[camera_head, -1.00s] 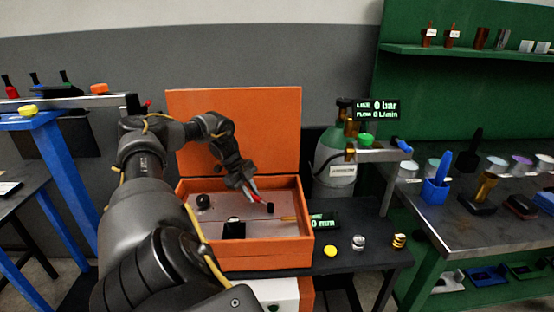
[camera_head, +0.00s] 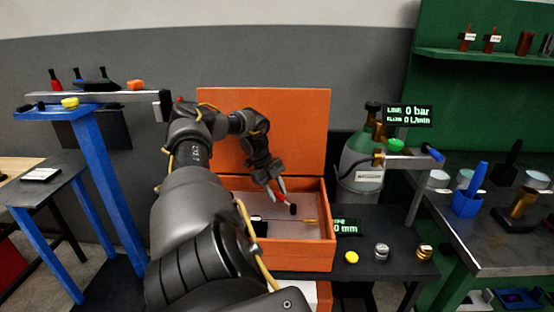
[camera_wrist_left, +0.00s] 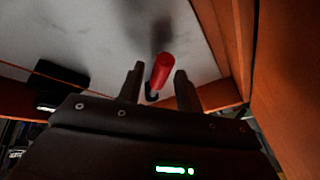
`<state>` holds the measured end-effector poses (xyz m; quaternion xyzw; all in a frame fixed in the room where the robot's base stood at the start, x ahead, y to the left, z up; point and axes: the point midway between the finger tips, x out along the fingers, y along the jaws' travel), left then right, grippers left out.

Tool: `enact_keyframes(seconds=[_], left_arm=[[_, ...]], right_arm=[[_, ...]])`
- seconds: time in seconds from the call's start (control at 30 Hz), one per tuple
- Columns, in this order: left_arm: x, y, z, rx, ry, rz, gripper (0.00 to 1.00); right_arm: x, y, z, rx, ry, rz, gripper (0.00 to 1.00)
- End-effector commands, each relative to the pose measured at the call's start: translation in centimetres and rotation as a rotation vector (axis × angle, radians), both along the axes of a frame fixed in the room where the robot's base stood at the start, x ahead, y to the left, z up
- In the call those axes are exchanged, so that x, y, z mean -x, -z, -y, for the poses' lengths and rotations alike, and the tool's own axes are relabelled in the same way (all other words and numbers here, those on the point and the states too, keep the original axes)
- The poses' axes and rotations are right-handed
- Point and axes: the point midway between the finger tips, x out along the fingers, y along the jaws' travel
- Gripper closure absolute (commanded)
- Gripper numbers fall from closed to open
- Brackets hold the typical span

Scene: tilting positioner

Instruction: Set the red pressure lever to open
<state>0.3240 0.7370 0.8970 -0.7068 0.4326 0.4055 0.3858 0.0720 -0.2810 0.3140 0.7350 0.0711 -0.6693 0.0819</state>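The red lever (camera_wrist_left: 162,70) shows as a red cylindrical grip between my left gripper's two fingers in the left wrist view. In the head view a small red part (camera_head: 285,196) with a dark end shows at the fingertips, over the inside of the open orange box (camera_head: 300,258). My left gripper (camera_head: 278,190) points down into the box; it also shows in the left wrist view (camera_wrist_left: 158,78). Its fingers are apart on either side of the red grip, with narrow gaps visible. The lever's mount is hidden. My right gripper is not in view.
The box's raised orange lid (camera_head: 300,125) stands behind the gripper, and its walls are close. A gas cylinder (camera_head: 362,172) and a display reading 0 bar (camera_head: 409,115) are to the right. A yellow knob (camera_head: 351,257) sits on the dark table (camera_head: 320,262) in front.

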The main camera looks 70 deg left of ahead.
Motion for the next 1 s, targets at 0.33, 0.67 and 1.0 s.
enact_keyframes(seconds=[0.33,0.67,1.0], left_arm=[[-0.1,-0.1,0.1,0.001,0.001,0.002,0.59],[0.4,-4.0,0.9,-0.004,0.006,0.005,0.59],[2.9,-9.6,6.6,-0.002,0.005,0.005,0.59]], right_arm=[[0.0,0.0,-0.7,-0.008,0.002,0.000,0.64],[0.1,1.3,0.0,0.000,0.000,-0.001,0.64],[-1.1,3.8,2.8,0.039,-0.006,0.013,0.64]])
